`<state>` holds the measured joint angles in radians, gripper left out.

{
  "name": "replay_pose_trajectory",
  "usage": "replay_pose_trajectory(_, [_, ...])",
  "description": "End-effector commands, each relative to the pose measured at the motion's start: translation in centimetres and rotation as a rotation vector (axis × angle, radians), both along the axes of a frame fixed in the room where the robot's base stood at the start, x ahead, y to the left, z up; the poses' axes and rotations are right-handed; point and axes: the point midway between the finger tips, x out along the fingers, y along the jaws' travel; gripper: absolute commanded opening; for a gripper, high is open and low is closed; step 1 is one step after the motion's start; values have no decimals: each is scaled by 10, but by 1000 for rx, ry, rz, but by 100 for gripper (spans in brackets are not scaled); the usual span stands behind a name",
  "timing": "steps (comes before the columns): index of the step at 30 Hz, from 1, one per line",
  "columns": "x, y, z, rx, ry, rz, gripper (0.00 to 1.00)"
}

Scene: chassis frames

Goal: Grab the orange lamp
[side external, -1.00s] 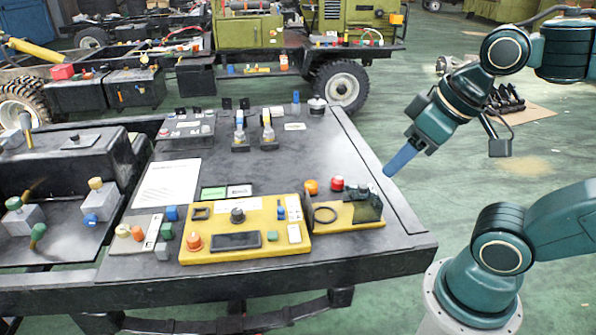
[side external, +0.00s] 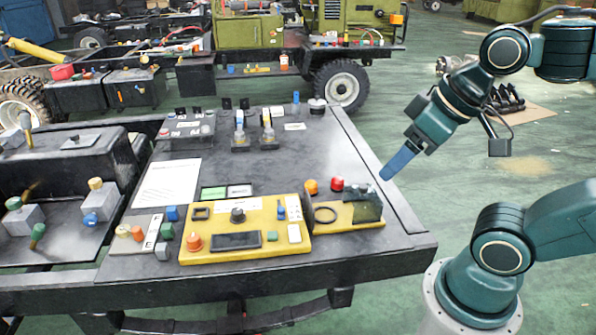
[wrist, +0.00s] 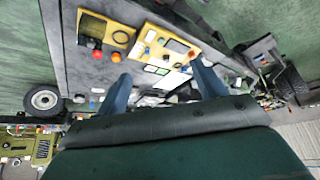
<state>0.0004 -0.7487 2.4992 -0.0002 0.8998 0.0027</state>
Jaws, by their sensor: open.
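The orange lamp (side external: 311,186) is a small round dome on the dark table top, behind the yellow boxes, just left of a red lamp (side external: 337,184). In the wrist view the orange lamp (wrist: 116,57) shows near the left finger, beside the red lamp (wrist: 97,54). My gripper (side external: 385,175) hangs tilted above the table's right edge, to the right of both lamps and apart from them. In the wrist view my gripper (wrist: 160,76) has its two blue fingers spread wide with nothing held between them.
A yellow control panel (side external: 220,256) and a smaller yellow box (side external: 345,222) with a black ring stand at the table's front. Another orange knob (side external: 194,241) is on the panel. A white paper (side external: 168,184) lies at left. The table's middle is mostly clear.

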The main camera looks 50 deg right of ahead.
Motion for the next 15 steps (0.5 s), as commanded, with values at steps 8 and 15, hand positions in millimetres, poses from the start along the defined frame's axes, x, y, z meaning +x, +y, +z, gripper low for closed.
replay_pose_trajectory(8, [19,-3,5,50,14,-106,70])
replay_pose_trajectory(15, [62,-14,12,166,38,-347,70])
